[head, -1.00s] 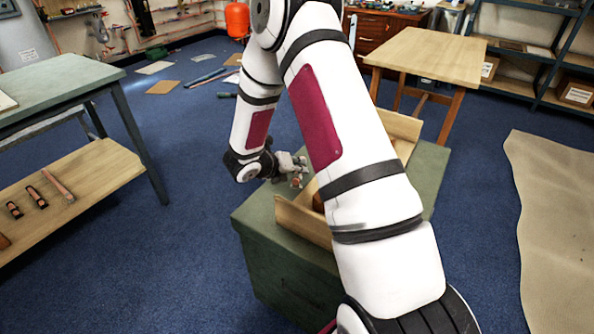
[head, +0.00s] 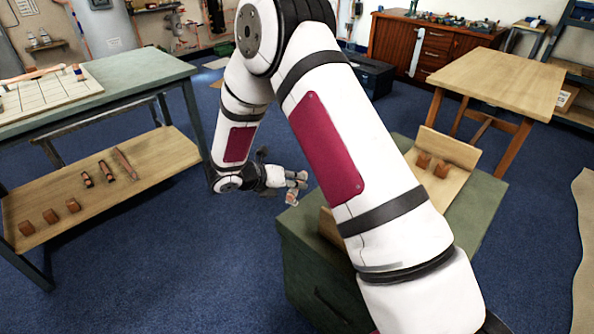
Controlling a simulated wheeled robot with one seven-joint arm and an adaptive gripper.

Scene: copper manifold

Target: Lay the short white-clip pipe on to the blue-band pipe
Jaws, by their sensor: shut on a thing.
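My gripper (head: 297,182) is beside the left end of the green cabinet, above the blue floor in the picture. It is shut on a small copper-coloured pipe piece (head: 292,198) with a pale part. It is seen nearly end-on, so its length and any white clip are unclear. On the left bench a copper pipe (head: 35,75) lies on a pale gridded board (head: 45,98). A small blue mark (head: 78,70) shows near its right end. I cannot tell for sure whether this is the blue band.
The left bench (head: 150,72) has a lower wooden shelf (head: 150,178) with several brown blocks and short pipes. The green cabinet (head: 315,262) carries a wooden tray (head: 452,148) with brown blocks, partly hidden by my arm. A wooden table (head: 500,80) stands at right. Blue floor between bench and cabinet is clear.

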